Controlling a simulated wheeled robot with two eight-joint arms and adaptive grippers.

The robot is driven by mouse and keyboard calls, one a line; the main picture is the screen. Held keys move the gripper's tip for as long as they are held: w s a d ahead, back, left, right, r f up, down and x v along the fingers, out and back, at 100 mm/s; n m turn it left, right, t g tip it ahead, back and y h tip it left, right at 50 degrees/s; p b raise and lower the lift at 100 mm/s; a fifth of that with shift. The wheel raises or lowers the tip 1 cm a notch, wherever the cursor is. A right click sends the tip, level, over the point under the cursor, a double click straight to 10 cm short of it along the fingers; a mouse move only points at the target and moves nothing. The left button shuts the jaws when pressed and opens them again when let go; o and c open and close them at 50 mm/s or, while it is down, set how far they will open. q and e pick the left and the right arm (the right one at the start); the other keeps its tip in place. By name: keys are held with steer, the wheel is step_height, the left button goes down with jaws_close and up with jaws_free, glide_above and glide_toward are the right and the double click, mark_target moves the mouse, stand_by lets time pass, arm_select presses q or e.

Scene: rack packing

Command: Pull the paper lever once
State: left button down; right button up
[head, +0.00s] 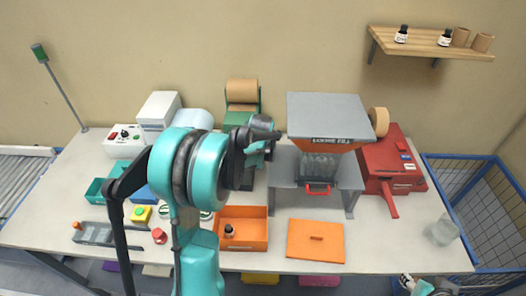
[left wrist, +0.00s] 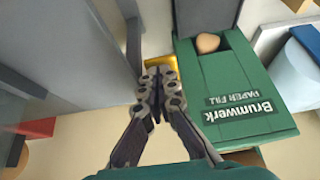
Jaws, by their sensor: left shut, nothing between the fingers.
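The green paper machine (head: 240,118) with a brown paper roll on top stands at the back middle of the table. In the left wrist view its green housing (left wrist: 245,95) reads "PAPER FILL", and a round tan piece (left wrist: 207,42) sits in a dark opening. A yellow part (left wrist: 160,62) shows beside the housing, mostly hidden behind my fingers; I cannot tell if it is the lever. My left gripper (left wrist: 159,72) is shut and empty, its fingertips in front of the yellow part. In the head view the left gripper (head: 264,135) is beside the machine, partly hidden by my arm.
A grey stand with a hopper (head: 330,105) is close on the right of the paper machine. A red machine (head: 397,165) stands farther right. White machines (head: 158,108) stand on the left.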

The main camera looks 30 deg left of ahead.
arm_select(q)
steer(key=shift+r, duration=0.3)
steer(key=w+a+r+p+v, duration=0.1)
steer(key=p+v, duration=0.3)
steer(key=v, duration=0.9)
steer(key=shift+w+r, duration=0.3)
steer(key=shift+r, duration=0.05)
